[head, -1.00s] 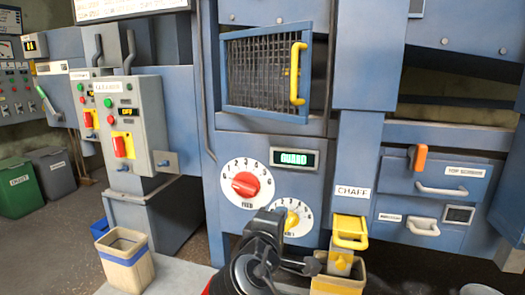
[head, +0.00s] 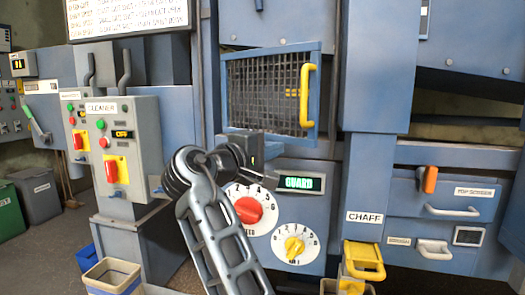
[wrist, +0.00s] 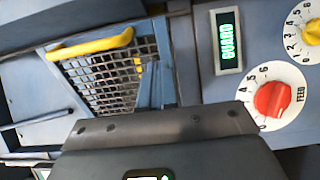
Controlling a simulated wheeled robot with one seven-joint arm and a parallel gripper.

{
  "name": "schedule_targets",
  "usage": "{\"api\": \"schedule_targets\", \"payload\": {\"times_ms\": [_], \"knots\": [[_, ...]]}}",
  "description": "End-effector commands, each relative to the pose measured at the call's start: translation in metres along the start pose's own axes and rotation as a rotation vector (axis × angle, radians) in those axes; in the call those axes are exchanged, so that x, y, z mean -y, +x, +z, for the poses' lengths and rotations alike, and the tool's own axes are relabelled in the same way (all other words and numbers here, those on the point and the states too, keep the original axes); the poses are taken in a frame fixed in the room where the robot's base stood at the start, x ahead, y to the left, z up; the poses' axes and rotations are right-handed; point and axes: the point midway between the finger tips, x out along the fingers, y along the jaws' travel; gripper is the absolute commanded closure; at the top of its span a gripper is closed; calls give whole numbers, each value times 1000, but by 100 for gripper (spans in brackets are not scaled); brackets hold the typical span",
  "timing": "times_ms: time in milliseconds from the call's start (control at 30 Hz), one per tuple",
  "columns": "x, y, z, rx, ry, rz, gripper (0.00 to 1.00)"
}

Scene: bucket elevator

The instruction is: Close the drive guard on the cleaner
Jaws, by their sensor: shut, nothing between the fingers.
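The drive guard (head: 265,92) is a blue-framed mesh panel on the blue cleaner (head: 375,90). It stands ajar, its right side swung out from the opening. Its yellow handle (head: 308,95) is upright on the right side; in the wrist view the handle (wrist: 92,44) lies at the upper left, with the mesh (wrist: 105,78) beside it. My gripper (head: 258,152) is shut and empty, just below the guard's lower edge and left of the handle. In the wrist view my gripper (wrist: 160,127) fills the bottom, apart from the guard. A green display (head: 299,183) reads GUARD.
A red feed knob (head: 248,209) and a yellow knob (head: 294,247) sit below the guard. A grey control box (head: 127,148) with a red switch stands at the left. A yellow-handled chaff part (head: 363,262) juts out at the lower right.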

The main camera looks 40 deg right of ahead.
Motion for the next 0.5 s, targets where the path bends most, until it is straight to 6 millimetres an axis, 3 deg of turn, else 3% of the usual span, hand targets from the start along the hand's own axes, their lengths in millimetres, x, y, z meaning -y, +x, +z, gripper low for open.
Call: {"api": "schedule_targets", "payload": {"times_ms": [200, 500], "knots": [[-1, 44, 0, 2, -1, -2, 100], [0, 80, 0, -1, 0, -1, 100]]}}
